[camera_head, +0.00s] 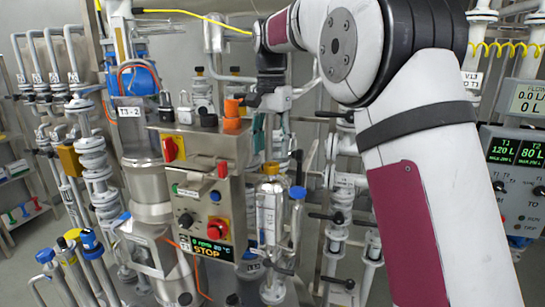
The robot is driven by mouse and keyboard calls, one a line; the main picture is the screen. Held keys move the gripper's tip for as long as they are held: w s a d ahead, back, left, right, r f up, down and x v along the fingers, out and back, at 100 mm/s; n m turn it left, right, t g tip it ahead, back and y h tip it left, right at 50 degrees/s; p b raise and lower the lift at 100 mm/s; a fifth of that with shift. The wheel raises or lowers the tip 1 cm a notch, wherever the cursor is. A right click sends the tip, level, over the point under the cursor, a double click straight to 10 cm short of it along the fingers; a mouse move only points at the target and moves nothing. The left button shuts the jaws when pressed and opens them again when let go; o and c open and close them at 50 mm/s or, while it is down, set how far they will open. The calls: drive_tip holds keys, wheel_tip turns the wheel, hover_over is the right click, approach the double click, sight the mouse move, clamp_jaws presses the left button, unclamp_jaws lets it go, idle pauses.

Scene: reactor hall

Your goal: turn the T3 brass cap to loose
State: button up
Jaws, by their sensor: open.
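My gripper (263,97) hangs from my wrist near the top middle, pointing down, with its dark fingers open. It is small and partly lost against the pipework, and I see nothing between its fingers. Below it, a clear, metal-bound cylinder (270,212) stands upright with a small brass-coloured cap (271,168) on top. The gripper is above this cap and apart from it in the picture. I cannot read a T3 label on it, so I cannot tell if it is the T3 cap. How tight the cap is does not show.
A control box (207,210) with a red knob and a STOP display stands left of the cylinder. Orange caps and padlocks sit on the ledge above. Valves and pipes (340,205) crowd further right.

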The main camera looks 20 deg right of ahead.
sight(271, 163)
drive_tip(key=shift+f+p, duration=0.4)
drive_tip(key=shift+f, duration=1.6)
drive_tip(key=shift+c, duration=0.2)
drive_tip(key=c, duration=1.1)
